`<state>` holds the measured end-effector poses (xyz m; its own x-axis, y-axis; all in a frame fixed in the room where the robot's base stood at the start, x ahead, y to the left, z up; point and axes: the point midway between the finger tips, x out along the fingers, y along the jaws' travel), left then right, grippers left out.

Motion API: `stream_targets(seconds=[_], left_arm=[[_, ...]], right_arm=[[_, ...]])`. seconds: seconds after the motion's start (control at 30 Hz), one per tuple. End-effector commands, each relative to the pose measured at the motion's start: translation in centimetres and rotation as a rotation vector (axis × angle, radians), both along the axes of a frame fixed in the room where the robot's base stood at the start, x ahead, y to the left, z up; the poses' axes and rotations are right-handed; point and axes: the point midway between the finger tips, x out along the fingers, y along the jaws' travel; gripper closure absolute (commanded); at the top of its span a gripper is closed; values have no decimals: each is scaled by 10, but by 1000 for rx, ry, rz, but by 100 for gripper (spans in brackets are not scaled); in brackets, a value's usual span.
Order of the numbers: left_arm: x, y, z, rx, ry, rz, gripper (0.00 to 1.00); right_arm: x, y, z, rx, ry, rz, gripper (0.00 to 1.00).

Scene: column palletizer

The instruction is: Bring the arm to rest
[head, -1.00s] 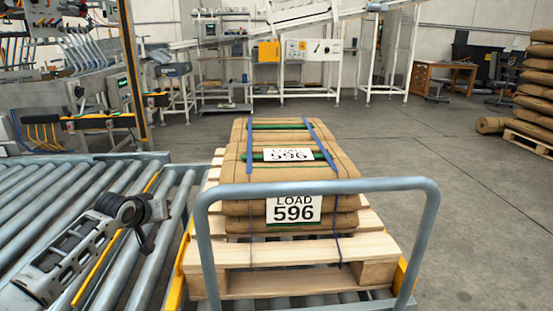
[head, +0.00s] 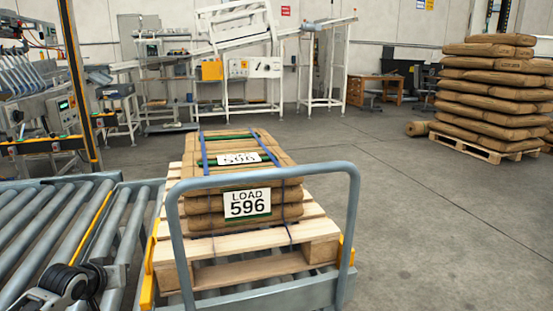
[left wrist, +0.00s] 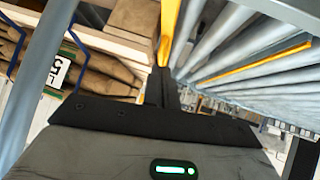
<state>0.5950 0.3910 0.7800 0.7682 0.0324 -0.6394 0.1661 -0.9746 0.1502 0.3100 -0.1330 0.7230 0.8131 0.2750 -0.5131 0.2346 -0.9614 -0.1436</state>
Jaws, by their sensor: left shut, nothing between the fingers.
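My left arm shows in the head view only as a grey link with a black joint at the lower left, over the roller conveyor (head: 45,235). In the left wrist view my left gripper (left wrist: 163,82) has its dark fingers together with nothing between them. It is above the gap between the pallet (left wrist: 110,42) and the rollers (left wrist: 225,40). My right gripper is not in view.
A wooden pallet (head: 245,245) carries strapped brown sacks (head: 290,195) labelled LOAD 596 (head: 247,204). A grey tubular rail (head: 265,172) stands in front of it. Another sack stack (head: 485,95) stands at the back right. The floor (head: 430,220) on the right is clear.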

Motion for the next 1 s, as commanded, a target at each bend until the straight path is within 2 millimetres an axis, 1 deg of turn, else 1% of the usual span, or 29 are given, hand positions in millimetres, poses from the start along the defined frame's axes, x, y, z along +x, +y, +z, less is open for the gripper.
stream_targets(seconds=[0.03, 0.17, 0.27, 0.37, 0.4, 0.43, 0.47, 0.5, 0.6, 0.7, 0.8, 0.9, 1.0], left_arm=[[-7, -14, -10, 0, 7, -27, 100], [-28, -48, -35, 13, 14, -101, 100], [-52, -81, -55, 18, 16, -169, 100], [-91, -126, -77, 16, 13, -253, 100], [-111, -147, -84, 12, 7, -289, 100], [-128, -162, -87, 9, 0, -313, 100], [-145, -177, -90, 6, -9, -338, 100], [-169, -195, -90, 2, -22, -364, 100], [-220, -228, -83, 0, -57, -398, 100], [-256, -244, -69, 11, -87, -404, 100], [-278, -251, -58, 26, -104, -399, 100], [-288, -252, -51, 37, -113, -395, 100], [-290, -253, -50, 43, -117, -394, 100]], right_arm=[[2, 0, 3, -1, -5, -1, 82], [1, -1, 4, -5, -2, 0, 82], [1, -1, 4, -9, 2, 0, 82], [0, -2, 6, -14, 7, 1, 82], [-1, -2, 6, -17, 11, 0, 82], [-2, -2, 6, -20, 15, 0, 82], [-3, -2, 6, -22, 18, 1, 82], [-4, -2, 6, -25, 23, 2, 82], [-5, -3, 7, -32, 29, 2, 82], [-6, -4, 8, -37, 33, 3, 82], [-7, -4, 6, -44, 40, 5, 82], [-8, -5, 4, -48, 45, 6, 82], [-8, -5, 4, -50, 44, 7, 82]])
